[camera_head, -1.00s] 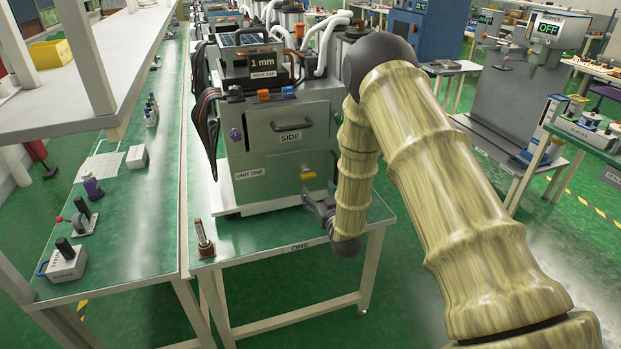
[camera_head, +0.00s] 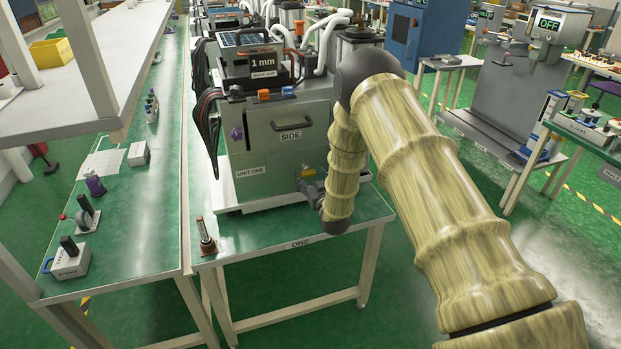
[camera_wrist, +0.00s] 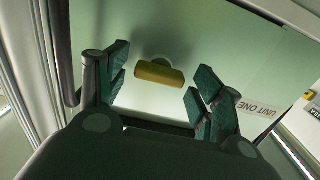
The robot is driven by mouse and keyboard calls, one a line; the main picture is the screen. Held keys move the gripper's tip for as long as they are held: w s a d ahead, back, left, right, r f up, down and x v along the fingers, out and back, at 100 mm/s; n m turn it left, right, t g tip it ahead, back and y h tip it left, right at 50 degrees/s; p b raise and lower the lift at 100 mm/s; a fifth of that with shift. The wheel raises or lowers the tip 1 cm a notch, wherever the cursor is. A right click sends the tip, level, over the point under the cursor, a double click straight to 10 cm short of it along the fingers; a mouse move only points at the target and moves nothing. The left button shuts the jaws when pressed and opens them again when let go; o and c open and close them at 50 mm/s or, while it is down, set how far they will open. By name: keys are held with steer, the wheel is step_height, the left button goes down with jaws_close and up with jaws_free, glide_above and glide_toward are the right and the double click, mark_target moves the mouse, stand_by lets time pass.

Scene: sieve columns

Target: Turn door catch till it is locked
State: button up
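The door catch is a small yellow bar on the grey-green door of the cabinet marked UNIT ONE. In the wrist view the catch (camera_wrist: 159,73) lies between and just beyond my two fingertips, slightly tilted, close to horizontal in that picture. My gripper (camera_wrist: 154,92) is open, with dark green ribbed pads apart on either side of the catch and no visible contact. In the head view the catch (camera_head: 308,172) shows just above my gripper (camera_head: 311,189), which is at the cabinet's lower front and partly hidden by my arm.
The cabinet (camera_head: 255,150) stands on the green bench labelled ONE (camera_head: 270,235). A door handle marked SIDE (camera_head: 291,125) is above the catch. A small upright metal post (camera_head: 205,238) stands at the bench's front left corner. The bench front is otherwise clear.

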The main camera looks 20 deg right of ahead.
steer(key=c, duration=0.7)
steer(key=shift+f+m+b, duration=0.15)
steer(key=shift+m+b, duration=0.25)
steer(key=shift+b, duration=0.05)
steer(key=m+b, duration=1.7)
steer(key=o, duration=1)
